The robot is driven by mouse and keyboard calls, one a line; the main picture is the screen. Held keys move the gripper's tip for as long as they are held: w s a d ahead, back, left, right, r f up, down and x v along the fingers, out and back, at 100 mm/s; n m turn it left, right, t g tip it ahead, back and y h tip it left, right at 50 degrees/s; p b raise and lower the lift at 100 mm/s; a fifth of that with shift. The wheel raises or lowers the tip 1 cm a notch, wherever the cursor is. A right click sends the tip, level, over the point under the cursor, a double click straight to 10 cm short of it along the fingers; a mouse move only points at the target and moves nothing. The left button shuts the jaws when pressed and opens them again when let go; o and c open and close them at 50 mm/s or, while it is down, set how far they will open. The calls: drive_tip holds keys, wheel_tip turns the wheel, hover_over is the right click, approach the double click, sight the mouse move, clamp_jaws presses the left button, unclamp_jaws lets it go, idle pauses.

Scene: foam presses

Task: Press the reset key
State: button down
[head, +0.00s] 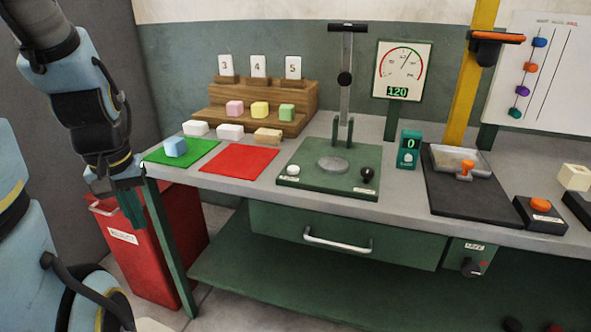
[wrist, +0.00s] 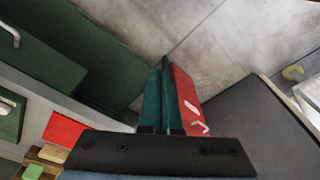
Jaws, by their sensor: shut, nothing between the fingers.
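My gripper (head: 132,212) hangs at the left in the head view, pointing down beside the table's left end, near the red bin. Its green fingers are together and empty; they also show in the wrist view (wrist: 165,75). No key with a readable reset label shows. A small green counter (head: 409,150) reading 0 stands on the table right of the hand press. The press base (head: 325,190) carries a white button (head: 293,169) and a black knob (head: 367,173). An orange button (head: 540,204) sits on a black box at the right. My gripper is far from all these.
A red bin (head: 150,250) stands below the table's left end. Green (head: 195,156) and red (head: 238,160) mats lie on the table, with a blue block (head: 175,147) on the green one. A wooden rack (head: 262,106) holds coloured blocks. A yellow-column press (head: 470,90) stands right.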

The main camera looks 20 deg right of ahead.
drive_tip(key=w+d+r+t+h+p, duration=0.1)
drive_tip(key=w+d+r+t+p, duration=0.15)
drive_tip(key=w+d, duration=0.5)
wheel_tip(320, 180, up, 6)
drive_tip(key=n+t+h+p, duration=0.4)
drive_tip(key=p, duration=0.3)
hover_over(294, 171)
drive_tip(key=shift+w+r, duration=0.1)
drive_tip(key=shift+w, duration=0.05)
wheel_tip(294, 171, down, 9)
drive_tip(key=b, duration=0.7)
drive_tip(key=shift+r, duration=0.1)
drive_tip(key=shift+f+b, duration=0.4)
drive_tip(key=shift+b, duration=0.15)
